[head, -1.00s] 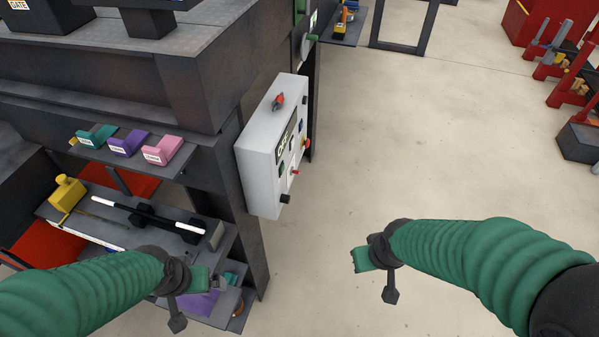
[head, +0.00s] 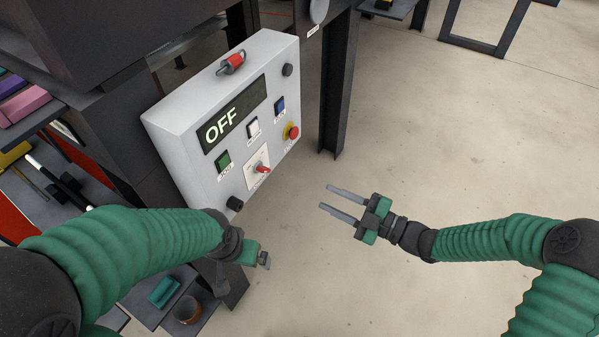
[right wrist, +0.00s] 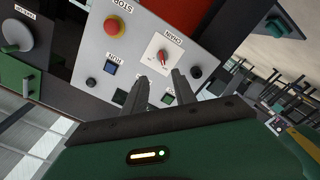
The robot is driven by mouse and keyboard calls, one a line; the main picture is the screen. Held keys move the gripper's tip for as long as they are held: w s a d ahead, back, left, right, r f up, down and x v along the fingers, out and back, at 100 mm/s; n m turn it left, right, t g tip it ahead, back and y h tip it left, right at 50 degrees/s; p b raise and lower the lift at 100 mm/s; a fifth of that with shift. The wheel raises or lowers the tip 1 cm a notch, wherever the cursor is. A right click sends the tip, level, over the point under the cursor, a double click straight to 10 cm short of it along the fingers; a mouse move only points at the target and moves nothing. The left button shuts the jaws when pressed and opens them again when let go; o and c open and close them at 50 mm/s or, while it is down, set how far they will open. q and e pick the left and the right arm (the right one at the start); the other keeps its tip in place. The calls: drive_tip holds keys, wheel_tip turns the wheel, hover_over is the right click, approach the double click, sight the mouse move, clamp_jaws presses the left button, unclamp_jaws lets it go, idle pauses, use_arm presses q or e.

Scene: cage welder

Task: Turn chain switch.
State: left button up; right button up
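The chain switch (head: 263,169) is a red knob on a white plate, low on the front of the grey control box (head: 164,134). In the right wrist view the chain switch (right wrist: 162,57) sits under a "CHAIN" label. My right gripper (head: 325,199) is to the right of the box, its two fingers apart and empty, pointing toward the box. In the right wrist view my right gripper (right wrist: 160,75) has its fingertips just below the switch plate in the picture; I see no contact. My left gripper (head: 256,254) is below the box; its fingers do not show clearly.
A display (head: 235,114) reads "OFF". A red stop button (head: 292,131) on yellow, a green button (head: 223,161), a white button (head: 253,128) and a blue button (head: 280,105) surround the switch. A dark post (head: 338,90) stands behind. Floor at right is clear.

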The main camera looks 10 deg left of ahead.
approach(267, 172)
drive_tip(key=b+x, duration=0.1)
drive_tip(key=x, duration=0.7)
drive_tip(key=shift+w, duration=0.2)
drive_tip(key=shift+a, duration=0.5)
use_arm(q)
drive_tip(key=shift+s+a+f, duration=0.45)
drive_tip(key=shift+a+f, duration=0.05)
drive_tip(key=shift+a, duration=0.1)
use_arm(e)
drive_tip(key=shift+d, duration=0.35)
clamp_jaws()
